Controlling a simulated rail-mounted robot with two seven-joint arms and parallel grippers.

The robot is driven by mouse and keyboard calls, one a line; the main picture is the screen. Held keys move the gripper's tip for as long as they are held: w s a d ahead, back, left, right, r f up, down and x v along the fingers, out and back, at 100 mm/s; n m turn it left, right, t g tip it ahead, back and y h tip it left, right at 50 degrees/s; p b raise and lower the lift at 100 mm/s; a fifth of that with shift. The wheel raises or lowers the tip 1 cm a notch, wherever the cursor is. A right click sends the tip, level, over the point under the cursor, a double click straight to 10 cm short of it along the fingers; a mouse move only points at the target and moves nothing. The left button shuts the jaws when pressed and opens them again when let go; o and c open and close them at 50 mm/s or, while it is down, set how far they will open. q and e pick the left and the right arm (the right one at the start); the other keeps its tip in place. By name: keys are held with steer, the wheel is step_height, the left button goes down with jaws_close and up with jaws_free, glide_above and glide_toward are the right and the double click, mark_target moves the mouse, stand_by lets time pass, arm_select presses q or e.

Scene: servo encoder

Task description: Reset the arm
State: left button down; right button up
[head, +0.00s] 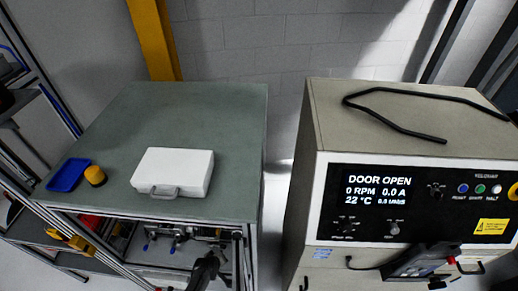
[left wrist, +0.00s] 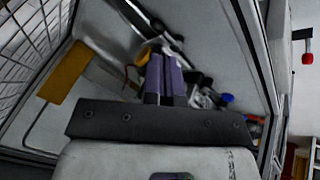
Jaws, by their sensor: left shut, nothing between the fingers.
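My left gripper (left wrist: 165,72) shows in the left wrist view, with its two purple fingers side by side, shut and empty. Behind the fingers are a pale floor or panel and a blurred clutter of small parts. In the head view a dark jointed part (head: 205,271) shows at the bottom edge. I cannot tell whether it is part of my arm. My right gripper is not seen in either view.
A green-grey bench (head: 120,112) holds a white case (head: 172,170), a blue tray (head: 68,175) and a yellow-and-black item (head: 95,175). A cabinet (head: 330,118) stands right, its display (head: 378,190) reading DOOR OPEN. A gap separates bench and cabinet.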

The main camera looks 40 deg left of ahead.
arm_select(q)
step_height(320, 180, up, 15)
steer(key=s+d+m+p, duration=0.2)
steer(key=m+p, duration=0.1)
steer(key=m, duration=0.4)
steer(key=s+d+r+m+h+p, duration=0.1)
steer(key=s+d+r+m, duration=0.2)
steer(key=r, duration=0.4)
steer(key=s+d+r+m+g+h+p, duration=0.1)
steer(key=s+d+r+m, duration=0.2)
steer(key=s+d+r, duration=0.2)
steer(key=s+d+r+m+h+p, duration=0.1)
steer(key=s+d+r, duration=0.4)
steer(key=r, duration=0.6)
steer(key=d+m+p, duration=0.1)
steer(key=d+m, duration=0.1)
steer(key=shift+d+g, duration=0.3)
steer(key=shift+g, duration=0.1)
steer(key=shift+w, duration=0.1)
